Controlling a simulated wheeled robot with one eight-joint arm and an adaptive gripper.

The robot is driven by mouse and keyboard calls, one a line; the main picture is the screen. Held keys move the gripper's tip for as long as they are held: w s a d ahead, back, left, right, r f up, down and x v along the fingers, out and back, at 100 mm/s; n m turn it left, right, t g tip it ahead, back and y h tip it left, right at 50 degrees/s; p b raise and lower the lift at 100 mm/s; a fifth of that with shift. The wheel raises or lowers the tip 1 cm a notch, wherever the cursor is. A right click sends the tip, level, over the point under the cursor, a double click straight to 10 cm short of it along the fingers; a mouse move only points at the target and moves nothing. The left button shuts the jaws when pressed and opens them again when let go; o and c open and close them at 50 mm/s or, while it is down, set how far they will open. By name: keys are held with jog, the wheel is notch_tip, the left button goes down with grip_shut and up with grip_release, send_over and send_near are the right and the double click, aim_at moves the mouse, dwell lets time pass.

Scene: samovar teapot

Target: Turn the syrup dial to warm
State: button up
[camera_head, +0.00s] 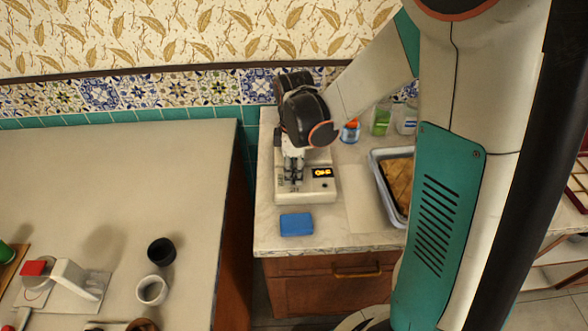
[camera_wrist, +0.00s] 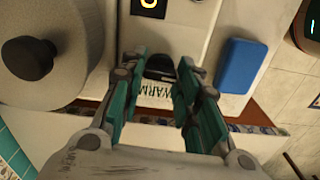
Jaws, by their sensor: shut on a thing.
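A pale box-shaped appliance (camera_head: 318,194) stands on the counter with a small dark display (camera_head: 322,173) lit in orange. The display also shows at the top of the wrist view (camera_wrist: 150,7). My gripper (camera_head: 293,180) reaches down onto the appliance's top face from above. A printed WARM label (camera_wrist: 153,91) lies beside the dial. Which way the dial points I cannot tell.
A blue block (camera_head: 296,223) lies in front of the appliance, just beside it. A tray with brown food (camera_head: 377,160) and several jars (camera_head: 380,121) stand to the right. A round pale thing with a dark knob (camera_wrist: 28,58) is left of my fingers in the wrist view.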

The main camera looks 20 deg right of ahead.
jog(key=m, duration=0.8)
jog(key=shift+m, duration=0.3)
jog(key=m, duration=0.4)
jog(key=shift+m, duration=2)
jog(key=o, duration=1.1)
jog(key=shift+c, duration=0.2)
